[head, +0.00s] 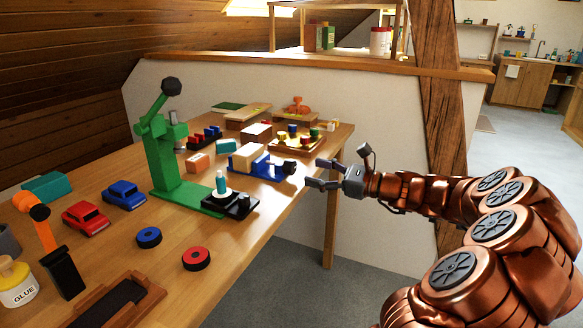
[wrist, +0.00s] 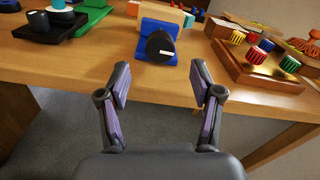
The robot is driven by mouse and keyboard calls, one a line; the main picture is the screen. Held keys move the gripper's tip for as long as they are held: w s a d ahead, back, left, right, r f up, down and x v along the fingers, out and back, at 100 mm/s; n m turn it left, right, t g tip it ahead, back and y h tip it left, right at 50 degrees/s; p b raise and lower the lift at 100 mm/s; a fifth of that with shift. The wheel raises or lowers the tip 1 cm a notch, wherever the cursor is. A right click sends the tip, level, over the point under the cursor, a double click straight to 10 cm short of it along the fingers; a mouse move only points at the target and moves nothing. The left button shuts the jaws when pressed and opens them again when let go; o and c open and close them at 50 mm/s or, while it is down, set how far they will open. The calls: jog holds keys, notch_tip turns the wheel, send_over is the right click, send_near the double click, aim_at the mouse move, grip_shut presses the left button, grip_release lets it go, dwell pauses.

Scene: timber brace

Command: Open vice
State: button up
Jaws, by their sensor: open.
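The blue vice (head: 262,168) stands on the wooden table near its right edge, with a light wooden block (head: 246,157) in it. Its black round knob (head: 290,167) faces my gripper. In the wrist view the knob (wrist: 160,46) is in front of the blue vice (wrist: 157,27), with a pale mark on its face. My gripper (head: 318,174) is open and empty, just off the table's right edge and a little right of the knob. In the wrist view the gripper (wrist: 161,88) has its fingers spread to either side below the knob, apart from it.
A green press (head: 178,165) with a black base plate (head: 231,206) stands left of the vice. A wooden tray (head: 296,146) with several coloured pegs is behind it. Toy cars and wheels lie at the front left. A timber post (head: 436,100) rises behind my arm.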

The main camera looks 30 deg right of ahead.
aim_at(294, 168)
jog(key=b+x, duration=0.1)
jog(key=x, duration=0.3)
jog(key=shift+w+a+f, duration=0.15)
jog(key=shift+w+a, duration=0.05)
jog(key=shift+w, duration=0.15)
jog(key=shift+w+a, duration=0.35)
jog(key=shift+w, duration=0.2)
jog(key=shift+c, duration=0.2)
jog(key=c, duration=1.1)
jog(key=shift+n+b, duration=0.5)
jog(key=shift+n, duration=1.8)
jog(key=o, duration=1.1)
jog(key=shift+o, duration=0.2)
